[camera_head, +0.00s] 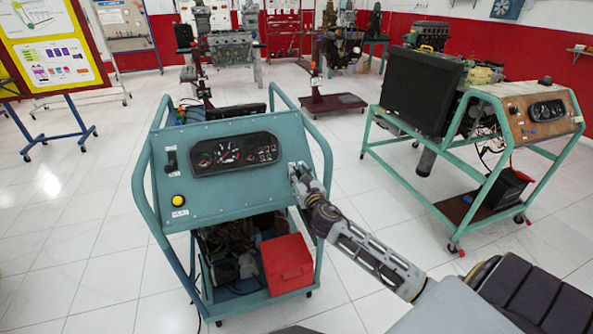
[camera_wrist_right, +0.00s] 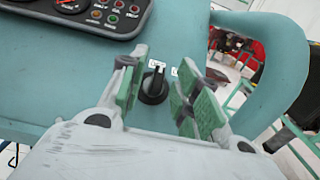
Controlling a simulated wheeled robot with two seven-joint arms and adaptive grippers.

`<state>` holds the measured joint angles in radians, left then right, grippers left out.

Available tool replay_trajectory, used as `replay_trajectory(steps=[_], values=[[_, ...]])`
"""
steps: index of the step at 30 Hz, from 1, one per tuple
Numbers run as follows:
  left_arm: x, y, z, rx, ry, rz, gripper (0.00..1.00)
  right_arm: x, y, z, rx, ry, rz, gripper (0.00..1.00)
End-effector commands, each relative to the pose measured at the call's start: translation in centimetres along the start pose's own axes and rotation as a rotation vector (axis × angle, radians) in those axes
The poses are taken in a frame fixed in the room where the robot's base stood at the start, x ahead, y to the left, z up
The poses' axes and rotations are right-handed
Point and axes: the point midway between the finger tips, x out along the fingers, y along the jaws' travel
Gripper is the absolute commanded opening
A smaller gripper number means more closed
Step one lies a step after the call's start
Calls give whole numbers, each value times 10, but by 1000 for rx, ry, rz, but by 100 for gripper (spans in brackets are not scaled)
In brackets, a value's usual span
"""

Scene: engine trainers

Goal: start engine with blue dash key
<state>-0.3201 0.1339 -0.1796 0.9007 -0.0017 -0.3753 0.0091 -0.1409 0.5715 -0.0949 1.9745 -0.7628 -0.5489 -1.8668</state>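The blue dash is the teal sloped panel (camera_head: 222,193) of a wheeled engine trainer in the middle of the head view. The key, a small black knob (camera_wrist_right: 154,87), sticks out of this panel near its right edge, with small white labels above it. My right gripper (camera_head: 299,174) is at the panel's right side and covers the key in the head view. In the right wrist view my right gripper (camera_wrist_right: 159,80) is open, with a green-padded finger on each side of the knob and gaps between. My left gripper is not in view.
The dash carries a gauge cluster (camera_head: 234,153) and a yellow button (camera_head: 178,200). A teal tube frame (camera_head: 322,145) borders the panel closely on the right. A red box (camera_head: 287,264) sits below. A second trainer with a wooden dash (camera_head: 538,115) stands to the right across clear floor.

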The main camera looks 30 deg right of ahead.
Motion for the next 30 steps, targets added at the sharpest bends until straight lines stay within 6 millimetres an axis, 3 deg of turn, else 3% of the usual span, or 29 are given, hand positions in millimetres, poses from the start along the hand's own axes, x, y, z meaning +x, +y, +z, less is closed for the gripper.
replay_trajectory(steps=[9, 24, 30], values=[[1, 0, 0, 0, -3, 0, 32, 21, 0, 0, 1, 0, 0, 32], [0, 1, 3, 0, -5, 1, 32, 27, 0, 0, 0, 0, 0, 32], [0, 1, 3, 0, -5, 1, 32, 27, 0, 0, 1, 0, 0, 6]])
